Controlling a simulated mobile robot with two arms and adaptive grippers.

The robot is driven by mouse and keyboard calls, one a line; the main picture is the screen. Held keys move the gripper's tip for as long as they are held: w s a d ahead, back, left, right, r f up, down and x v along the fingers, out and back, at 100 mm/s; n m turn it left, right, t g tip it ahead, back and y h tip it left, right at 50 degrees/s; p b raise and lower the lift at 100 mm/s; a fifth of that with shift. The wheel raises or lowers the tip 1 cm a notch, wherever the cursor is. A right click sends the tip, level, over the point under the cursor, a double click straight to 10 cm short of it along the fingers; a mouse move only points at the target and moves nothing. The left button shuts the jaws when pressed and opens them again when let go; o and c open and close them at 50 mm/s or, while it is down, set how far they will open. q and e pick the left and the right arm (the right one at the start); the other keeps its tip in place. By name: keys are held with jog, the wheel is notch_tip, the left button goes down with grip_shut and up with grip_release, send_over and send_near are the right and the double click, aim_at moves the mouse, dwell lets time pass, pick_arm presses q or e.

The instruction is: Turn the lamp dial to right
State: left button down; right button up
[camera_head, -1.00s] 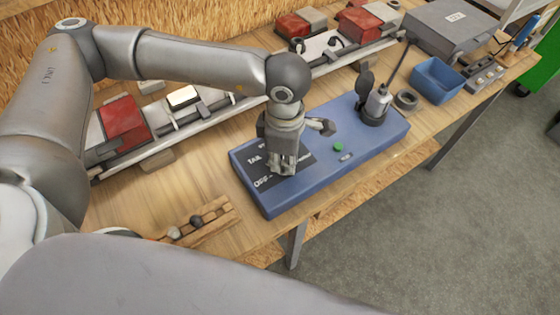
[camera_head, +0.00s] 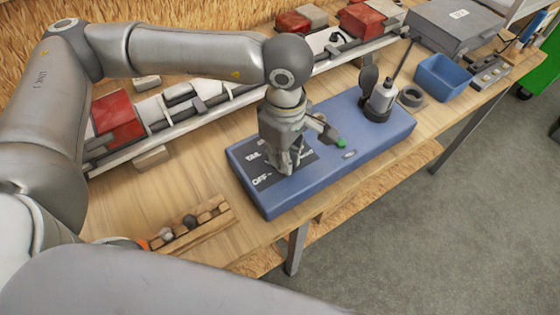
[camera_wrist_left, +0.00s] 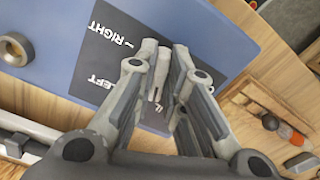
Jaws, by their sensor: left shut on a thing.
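The lamp dial (camera_wrist_left: 160,78) is a small light-grey knob on a black label panel (camera_head: 265,178), set in the blue control box (camera_head: 350,155). In the wrist view the panel reads RIGHT and LEFT, and part of the lettering is hidden by the fingers. My left gripper (camera_head: 287,168) points down over the panel, its fingers (camera_wrist_left: 162,85) on both sides of the dial and shut on it. In the head view the gripper hides the dial, so its exact angle is unclear. My right gripper is not in view.
A green button (camera_head: 341,143) sits close beside the gripper. A blue bin (camera_head: 440,78) stands beyond. A wooden rack (camera_head: 205,222) lies in front; a light bar (camera_head: 185,112) runs behind.

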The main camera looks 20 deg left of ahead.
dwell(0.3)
pick_arm(q)
jog(key=shift+f+m+b, duration=0.2)
jog(key=shift+m+b, duration=1.65)
jog(key=shift+m, duration=0.35)
jog(key=shift+r+m+b, duration=0.1)
jog(key=shift+m+b, duration=0.2)
jog(key=shift+m, duration=0.2)
jog(key=shift+m+b, duration=1.75)
jog(key=shift+m, duration=0.85)
